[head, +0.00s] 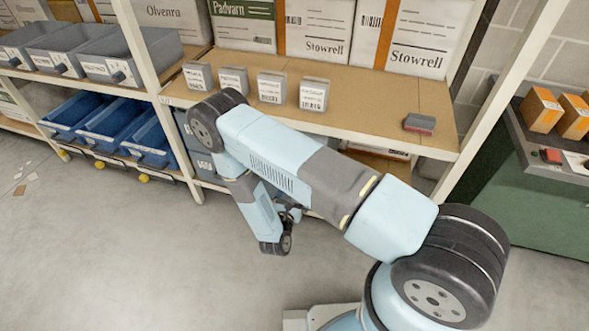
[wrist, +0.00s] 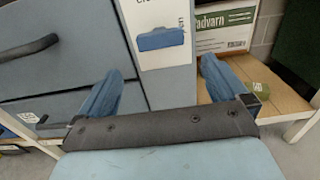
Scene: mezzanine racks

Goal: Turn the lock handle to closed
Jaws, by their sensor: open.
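The lock handle (wrist: 161,39) shows in the wrist view as a short blue bar. It lies roughly level on a white plate (wrist: 154,76) on a blue-grey cabinet front. Part of a word shows at the plate's top edge and sideways letters at its right; both are cut off. My gripper (wrist: 163,64) is open and empty, its two blue fingers spread wide. The handle appears between and beyond the fingertips in the picture; I see no contact, and the gap in depth is hard to judge. In the head view I cannot make out the handle; my arm covers part of the lower rack.
A dark pull handle (wrist: 28,47) is on the cabinet front at left. A wooden shelf (wrist: 275,92) with a box (wrist: 225,25) is at right.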

